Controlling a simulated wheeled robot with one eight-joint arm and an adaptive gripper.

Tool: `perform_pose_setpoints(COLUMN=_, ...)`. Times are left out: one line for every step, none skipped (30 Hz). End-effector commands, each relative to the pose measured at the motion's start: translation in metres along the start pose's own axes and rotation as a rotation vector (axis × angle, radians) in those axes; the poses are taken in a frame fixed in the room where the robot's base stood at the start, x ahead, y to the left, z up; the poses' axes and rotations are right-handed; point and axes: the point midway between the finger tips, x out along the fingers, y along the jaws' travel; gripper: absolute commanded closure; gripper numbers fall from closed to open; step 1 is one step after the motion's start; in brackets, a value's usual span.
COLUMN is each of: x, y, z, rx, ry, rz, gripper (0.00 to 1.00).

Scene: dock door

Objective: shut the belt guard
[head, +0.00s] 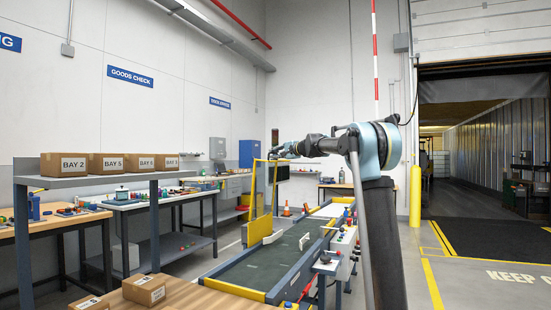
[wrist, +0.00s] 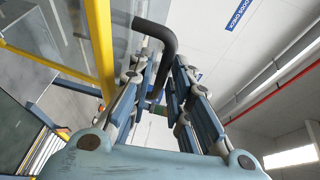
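The belt guard (head: 260,202) is a yellow-framed clear panel standing upright over the conveyor (head: 240,280), at its left side. In the wrist view its yellow frame (wrist: 102,50) and clear pane fill the left side. A black bent handle (wrist: 168,42) reaches from the frame side in between my fingers. My gripper (head: 285,151) is high beside the guard's top. In the wrist view my gripper (wrist: 166,75) has its fingers close on both sides of the handle and looks shut on it. The exact contact is partly hidden by the fingers.
A shelf with several boxes (head: 109,164) and workbenches (head: 150,200) line the left. Boxes (head: 145,289) lie on a near table. A control box (head: 345,240) stands along the conveyor's right side. A yellow bollard (head: 415,195) stands by the open dock door; floor there is clear.

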Motion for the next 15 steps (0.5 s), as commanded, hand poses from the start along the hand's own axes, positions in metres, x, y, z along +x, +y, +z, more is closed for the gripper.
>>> perform_pose_setpoints(x=0.006, y=0.0, z=0.0, rx=0.0, ry=0.0, rz=0.0, gripper=0.82)
perform_pose_setpoints(x=0.009, y=0.0, z=0.0, rx=0.0, ry=0.0, rz=0.0, gripper=0.82)
perform_pose_setpoints(x=0.012, y=0.0, z=-0.001, rx=0.0, ry=0.001, rz=0.0, gripper=0.82)
perform_pose_setpoints(x=0.014, y=0.0, z=-0.001, rx=0.0, ry=0.001, rz=0.0, gripper=0.82)
perform_pose_setpoints(x=0.016, y=0.0, z=-0.001, rx=0.0, ry=0.001, rz=0.0, gripper=0.82)
perform_pose_setpoints(x=0.018, y=0.0, z=-0.001, rx=0.0, ry=0.002, rz=0.0, gripper=0.82)
perform_pose_setpoints(x=0.019, y=0.0, z=-0.001, rx=0.0, ry=0.002, rz=0.0, gripper=0.82)
perform_pose_setpoints(x=0.02, y=0.0, z=-0.001, rx=0.0, ry=0.002, rz=0.0, gripper=0.82)
perform_pose_setpoints(x=0.021, y=0.0, z=-0.001, rx=0.0, ry=0.002, rz=0.0, gripper=0.82)
perform_pose_setpoints(x=0.021, y=0.0, z=-0.001, rx=0.0, ry=0.002, rz=0.0, gripper=0.82)
perform_pose_setpoints(x=0.022, y=0.0, z=-0.001, rx=0.0, ry=0.002, rz=0.0, gripper=0.82)
perform_pose_setpoints(x=0.022, y=0.0, z=-0.001, rx=0.0, ry=0.002, rz=0.0, gripper=0.82)
perform_pose_setpoints(x=0.022, y=0.0, z=-0.001, rx=0.0, ry=0.002, rz=0.0, gripper=0.82)
perform_pose_setpoints(x=0.022, y=0.0, z=-0.001, rx=0.0, ry=0.002, rz=0.0, gripper=0.82)
perform_pose_setpoints(x=0.022, y=0.0, z=-0.001, rx=0.0, ry=0.002, rz=0.0, gripper=0.82)
